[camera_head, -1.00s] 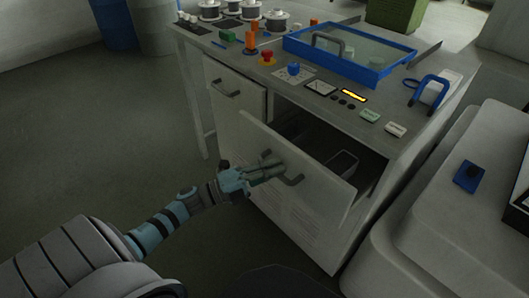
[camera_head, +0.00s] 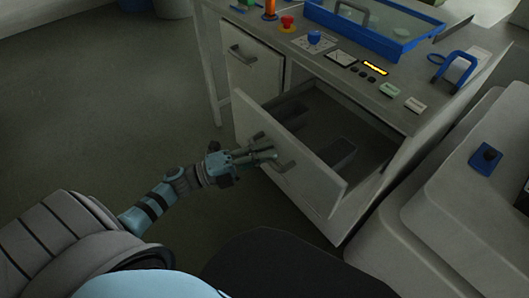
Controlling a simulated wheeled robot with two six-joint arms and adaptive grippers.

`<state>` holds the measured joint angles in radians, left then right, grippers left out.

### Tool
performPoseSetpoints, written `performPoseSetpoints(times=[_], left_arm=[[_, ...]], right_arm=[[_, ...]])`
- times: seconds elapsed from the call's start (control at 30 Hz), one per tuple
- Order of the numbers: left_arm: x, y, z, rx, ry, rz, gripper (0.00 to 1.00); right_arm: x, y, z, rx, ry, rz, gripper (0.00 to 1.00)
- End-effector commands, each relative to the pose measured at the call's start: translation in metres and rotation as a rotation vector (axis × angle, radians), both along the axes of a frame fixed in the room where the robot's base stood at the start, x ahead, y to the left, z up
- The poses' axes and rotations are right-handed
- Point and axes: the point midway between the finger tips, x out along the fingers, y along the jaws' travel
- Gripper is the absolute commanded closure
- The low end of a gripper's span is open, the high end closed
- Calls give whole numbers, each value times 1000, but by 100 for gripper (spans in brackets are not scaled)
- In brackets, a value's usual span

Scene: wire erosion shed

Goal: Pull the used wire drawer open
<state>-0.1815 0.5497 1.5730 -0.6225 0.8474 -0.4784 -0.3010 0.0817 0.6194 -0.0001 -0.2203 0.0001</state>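The drawer (camera_head: 290,165) in the front of the grey cabinet stands well out of its opening, and I see down into it. A dark grey bin or divider (camera_head: 338,153) shows inside. A bar handle (camera_head: 287,168) is on its front panel. My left gripper (camera_head: 268,155) is at this handle, its fingers closed at the handle's left part; the exact contact is partly hidden by the fingers. My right gripper is not in view.
A shut panel with its own handle (camera_head: 243,56) is left of the drawer. The cabinet top carries a blue-framed glass lid (camera_head: 400,50), a red button (camera_head: 287,22) and small controls. A pale rounded machine (camera_head: 440,215) stands close on the right. Floor at left is clear.

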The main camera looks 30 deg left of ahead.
Motion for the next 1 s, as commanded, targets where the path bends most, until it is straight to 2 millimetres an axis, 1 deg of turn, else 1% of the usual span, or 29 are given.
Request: performPoseSetpoints(times=[0.03,0.07,0.33,0.43,0.57,0.7,0.8,0.9,1.0], left_arm=[[0,0,0,0,0,0,70],[0,0,0,0,0,0,67],[0,0,0,-1,0,0,67],[-5,5,-2,-1,3,-1,67],[-24,23,-7,2,6,-2,67],[-52,51,-14,2,8,0,67],[-69,68,-18,1,6,1,67],[-80,79,-20,0,3,0,67],[-85,83,-20,-1,1,0,67]], right_arm=[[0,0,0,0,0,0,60],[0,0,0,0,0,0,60],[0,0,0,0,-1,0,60],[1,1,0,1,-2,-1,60],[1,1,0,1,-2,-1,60],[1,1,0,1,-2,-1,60],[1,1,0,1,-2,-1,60],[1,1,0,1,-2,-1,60],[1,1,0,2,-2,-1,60]])
